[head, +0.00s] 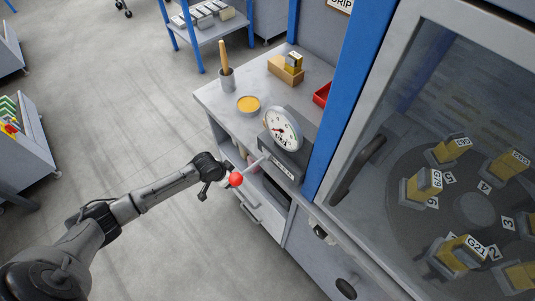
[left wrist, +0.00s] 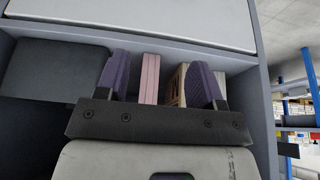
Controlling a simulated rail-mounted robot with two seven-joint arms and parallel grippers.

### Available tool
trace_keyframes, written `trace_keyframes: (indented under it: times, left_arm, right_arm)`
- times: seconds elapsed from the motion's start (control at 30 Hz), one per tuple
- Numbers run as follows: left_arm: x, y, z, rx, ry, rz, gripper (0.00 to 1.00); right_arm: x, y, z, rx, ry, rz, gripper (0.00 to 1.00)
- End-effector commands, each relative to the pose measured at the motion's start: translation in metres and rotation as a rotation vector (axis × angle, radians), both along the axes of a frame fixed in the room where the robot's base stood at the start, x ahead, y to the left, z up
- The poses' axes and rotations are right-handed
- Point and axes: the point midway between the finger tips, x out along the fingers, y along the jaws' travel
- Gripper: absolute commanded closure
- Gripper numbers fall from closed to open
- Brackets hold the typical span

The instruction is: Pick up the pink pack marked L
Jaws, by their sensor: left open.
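A pink pack (left wrist: 150,78) stands upright in a shelf compartment in the left wrist view. Only its narrow pink face shows; no letter L can be read. My left gripper (left wrist: 162,86) is open, its two purple-padded fingers either side of the pink pack, with gaps to both. A tan pack (left wrist: 177,84) stands just right of the pink one, near the right finger and partly hidden behind it. My right gripper is not in view.
The shelf's side wall (left wrist: 265,100) and top edge (left wrist: 135,37) frame the compartment. A lever with a red ball (head: 236,179) sticks out beside my left wrist, below the dial scale (head: 283,130). The open floor (head: 120,110) is clear on the left.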

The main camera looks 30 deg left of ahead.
Motion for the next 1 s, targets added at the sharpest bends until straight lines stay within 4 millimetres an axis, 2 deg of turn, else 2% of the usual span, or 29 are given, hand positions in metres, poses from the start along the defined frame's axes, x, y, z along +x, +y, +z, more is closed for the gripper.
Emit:
trace_keyframes:
  times: [0.1,0.23,0.53,0.83,1.0]
  left_arm:
    - [0.020,-0.006,-0.002,-0.003,-0.002,0.001,0.38]
    - [0.036,-0.011,-0.002,-0.002,0.000,-0.001,0.38]
    - [0.052,-0.016,-0.001,-0.002,0.000,-0.001,0.38]
    - [0.092,-0.026,-0.002,-0.001,-0.001,-0.001,0.38]
    - [0.099,-0.028,-0.011,0.000,0.001,-0.001,0.38]
  right_arm:
    - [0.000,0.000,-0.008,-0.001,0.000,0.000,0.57]
    - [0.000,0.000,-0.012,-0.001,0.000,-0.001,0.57]
    - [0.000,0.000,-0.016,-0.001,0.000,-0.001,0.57]
    - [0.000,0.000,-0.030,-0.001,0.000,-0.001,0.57]
    - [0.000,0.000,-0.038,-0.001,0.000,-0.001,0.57]
